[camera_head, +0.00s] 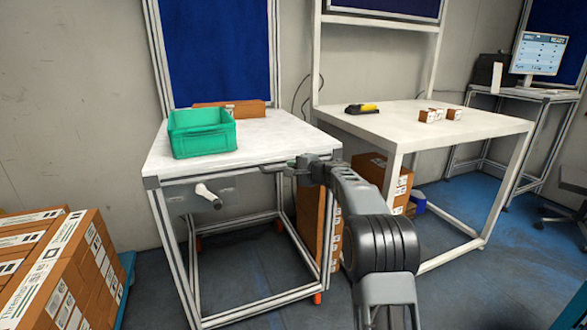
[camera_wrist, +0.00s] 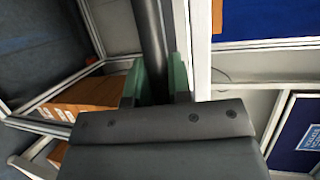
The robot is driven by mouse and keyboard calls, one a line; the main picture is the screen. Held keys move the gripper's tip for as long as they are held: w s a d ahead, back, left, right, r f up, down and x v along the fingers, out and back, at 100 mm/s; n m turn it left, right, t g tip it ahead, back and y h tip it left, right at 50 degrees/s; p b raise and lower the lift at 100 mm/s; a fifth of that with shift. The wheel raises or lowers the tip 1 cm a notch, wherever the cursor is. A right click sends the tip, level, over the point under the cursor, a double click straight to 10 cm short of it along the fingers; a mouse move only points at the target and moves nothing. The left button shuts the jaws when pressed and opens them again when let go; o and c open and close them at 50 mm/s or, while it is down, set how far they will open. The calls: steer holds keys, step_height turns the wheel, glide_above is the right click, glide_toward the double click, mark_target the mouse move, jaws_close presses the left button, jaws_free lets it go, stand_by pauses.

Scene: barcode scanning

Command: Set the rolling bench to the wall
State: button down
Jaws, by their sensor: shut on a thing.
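The rolling bench (camera_head: 262,143) has a white top, a grey metal frame and orange-red casters. It stands left of the middle in the head view, its back toward the grey wall; the gap behind it is hidden. A blue panel (camera_head: 215,50) rises at its back. My gripper (camera_head: 303,168) is at the bench's front edge, near the right corner. In the wrist view, my gripper's green fingers (camera_wrist: 156,84) are shut on a dark bar (camera_wrist: 150,40), which seems to be the bench's handle.
A green crate (camera_head: 202,142) and a brown box (camera_head: 240,108) sit on the bench. A fixed-looking white table (camera_head: 440,122) stands close on the right, with cartons (camera_head: 398,185) beneath. Stacked cartons (camera_head: 62,265) stand on the left. Floor under the bench (camera_head: 250,270) is clear.

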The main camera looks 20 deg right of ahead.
steer(key=c, duration=1.5)
jaws_free()
steer(key=shift+d+r, duration=0.1)
steer(key=shift+r, duration=0.15)
steer(key=o, duration=0.4)
steer(key=shift+w+f, duration=0.15)
steer(key=shift+f, duration=0.05)
steer(key=shift+o, duration=0.2)
steer(key=v, duration=1.3)
steer(key=shift+s, duration=0.45)
steer(key=shift+d, duration=0.1)
